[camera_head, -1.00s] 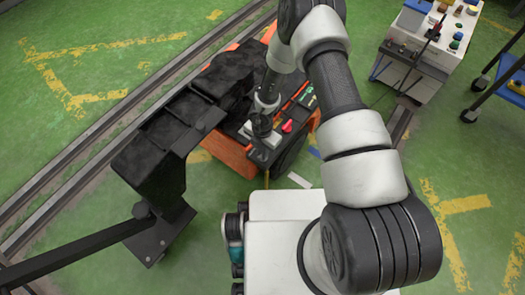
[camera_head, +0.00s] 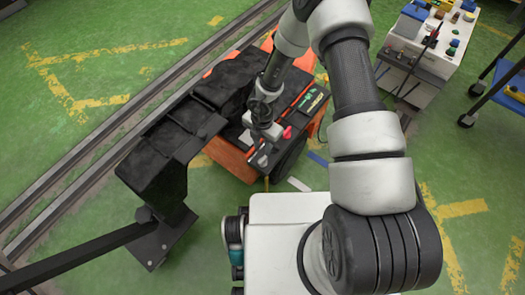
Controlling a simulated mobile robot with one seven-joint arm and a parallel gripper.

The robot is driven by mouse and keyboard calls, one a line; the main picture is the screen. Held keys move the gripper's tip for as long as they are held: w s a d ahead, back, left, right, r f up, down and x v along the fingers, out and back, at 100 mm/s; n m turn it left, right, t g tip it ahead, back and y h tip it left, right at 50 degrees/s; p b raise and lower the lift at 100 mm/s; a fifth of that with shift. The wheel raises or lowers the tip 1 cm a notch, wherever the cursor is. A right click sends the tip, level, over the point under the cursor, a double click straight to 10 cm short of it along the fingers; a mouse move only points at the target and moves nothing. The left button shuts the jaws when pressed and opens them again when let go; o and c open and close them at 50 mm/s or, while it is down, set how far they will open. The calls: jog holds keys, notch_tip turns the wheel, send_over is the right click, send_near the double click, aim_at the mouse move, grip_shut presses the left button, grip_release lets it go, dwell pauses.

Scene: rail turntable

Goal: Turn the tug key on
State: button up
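The tug is an orange and black vehicle (camera_head: 234,161) standing beside the rails. A small red knob or key (camera_head: 287,132) shows on its control panel; I cannot tell for certain that it is the key, or which way it is turned. My gripper (camera_head: 263,158) points down over the panel's front edge, just left of and below the red part. It hides some of the panel, and a gap to the red part seems to show. The fingers are too small and dark to tell whether they are open or shut.
A black seat or step structure (camera_head: 165,150) with a long dark bar (camera_head: 75,252) stands left of the tug. Rails (camera_head: 90,165) run behind it. A white control cabinet (camera_head: 425,50) and a blue cart (camera_head: 505,85) stand at the upper right. Green floor is open at far left.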

notch_tip(320, 180, up, 8)
jog(key=p, duration=0.2)
jog(key=shift+r, duration=0.2)
dwell(0.3)
